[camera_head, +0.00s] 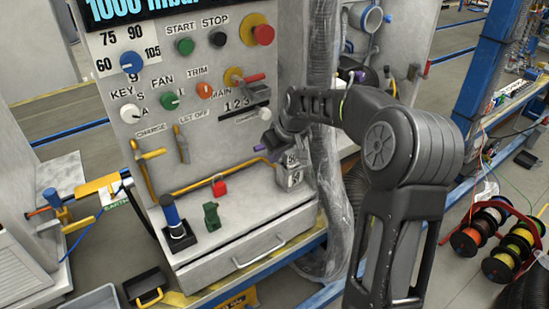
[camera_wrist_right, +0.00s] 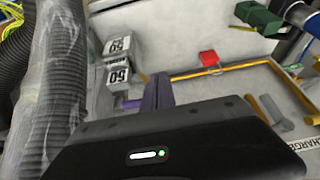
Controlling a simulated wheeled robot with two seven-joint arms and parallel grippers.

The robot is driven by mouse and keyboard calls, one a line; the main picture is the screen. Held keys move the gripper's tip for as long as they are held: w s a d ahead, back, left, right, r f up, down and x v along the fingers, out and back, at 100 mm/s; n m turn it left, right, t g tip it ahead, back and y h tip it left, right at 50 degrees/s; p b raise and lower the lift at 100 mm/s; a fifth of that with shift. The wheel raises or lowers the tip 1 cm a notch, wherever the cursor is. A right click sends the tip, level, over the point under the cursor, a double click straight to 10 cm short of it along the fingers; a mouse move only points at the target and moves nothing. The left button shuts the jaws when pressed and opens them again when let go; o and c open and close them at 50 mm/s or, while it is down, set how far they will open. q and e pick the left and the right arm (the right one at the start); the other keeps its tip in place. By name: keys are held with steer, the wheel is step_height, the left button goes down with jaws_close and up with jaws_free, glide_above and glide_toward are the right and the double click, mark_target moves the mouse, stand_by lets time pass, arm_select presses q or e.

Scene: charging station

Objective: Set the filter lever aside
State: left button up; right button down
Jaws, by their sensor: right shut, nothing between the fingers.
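My right gripper (camera_head: 268,146) is in front of the right part of the control panel, above the shelf. In the right wrist view its dark purple fingers (camera_wrist_right: 157,92) are together, with nothing held. No part is clearly labelled as the filter lever, so I cannot tell which it is. Lever-like parts in view are the yellow lever by CHARGE (camera_head: 148,166), the grey-brown lever by LET OFF (camera_head: 182,146) and a red-ended lever (camera_head: 252,78) by MAIN. My left gripper is not in view.
Stacked grey blocks marked 50 (camera_head: 290,172) stand close to the right gripper, beside a wrapped hose (camera_head: 325,200). The shelf also holds a red piece (camera_head: 219,187), a green piece (camera_head: 211,217) and a blue-topped cylinder (camera_head: 171,212). A yellow pipe (camera_head: 225,178) runs along the panel's foot.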

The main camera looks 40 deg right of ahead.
steer(key=v, duration=0.8)
steer(key=shift+w+a+r, duration=0.15)
steer(key=shift+w+a, duration=0.1)
